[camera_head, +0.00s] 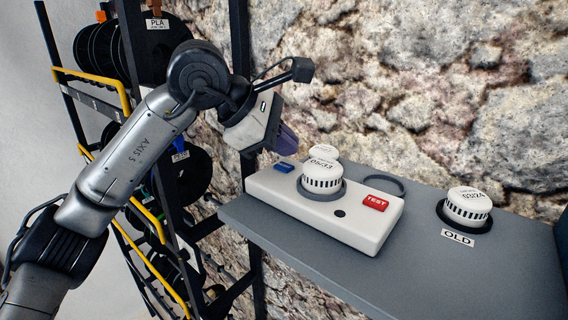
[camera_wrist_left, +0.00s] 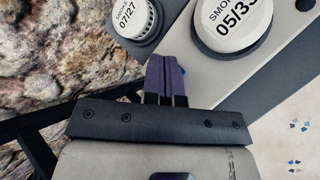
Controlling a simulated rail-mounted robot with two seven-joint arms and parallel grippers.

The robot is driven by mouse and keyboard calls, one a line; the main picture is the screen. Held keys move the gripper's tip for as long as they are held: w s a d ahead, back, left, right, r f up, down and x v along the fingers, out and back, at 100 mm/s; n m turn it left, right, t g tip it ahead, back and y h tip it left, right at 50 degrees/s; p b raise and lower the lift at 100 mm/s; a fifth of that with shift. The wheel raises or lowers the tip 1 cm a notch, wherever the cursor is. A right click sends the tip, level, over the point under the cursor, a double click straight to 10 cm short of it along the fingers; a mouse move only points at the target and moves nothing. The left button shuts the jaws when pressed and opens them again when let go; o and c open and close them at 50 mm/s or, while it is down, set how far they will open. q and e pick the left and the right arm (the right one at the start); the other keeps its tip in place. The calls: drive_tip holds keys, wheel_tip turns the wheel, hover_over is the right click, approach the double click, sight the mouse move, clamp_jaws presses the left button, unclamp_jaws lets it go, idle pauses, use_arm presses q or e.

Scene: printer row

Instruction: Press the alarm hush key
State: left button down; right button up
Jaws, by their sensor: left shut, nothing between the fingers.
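A white console (camera_head: 335,228) sits on the grey shelf, with a blue key (camera_head: 284,168) at its left end and a red TEST key (camera_head: 376,203) at its right. The blue key's label is too small to read. A white smoke alarm (camera_head: 322,175) marked 05/33 sits in the console; it also shows in the left wrist view (camera_wrist_left: 232,22). My left gripper (camera_head: 290,143) is shut and empty, its purple fingers just above the blue key. In the left wrist view the fingers (camera_wrist_left: 165,72) hide most of the key; only a sliver of blue shows beside them. My right gripper is out of view.
A second alarm (camera_head: 322,152), marked 07/27 in the wrist view, stands behind the console. An alarm (camera_head: 468,204) marked 03/24 sits by the OLD label (camera_head: 457,238). A spool rack stands at left, a rough stone wall behind. The shelf's front right (camera_head: 450,285) is clear.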

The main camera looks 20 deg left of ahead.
sight(284, 167)
use_arm(q)
drive_tip(key=shift+r+p, duration=1.95)
drive_tip(key=shift+r, duration=0.5)
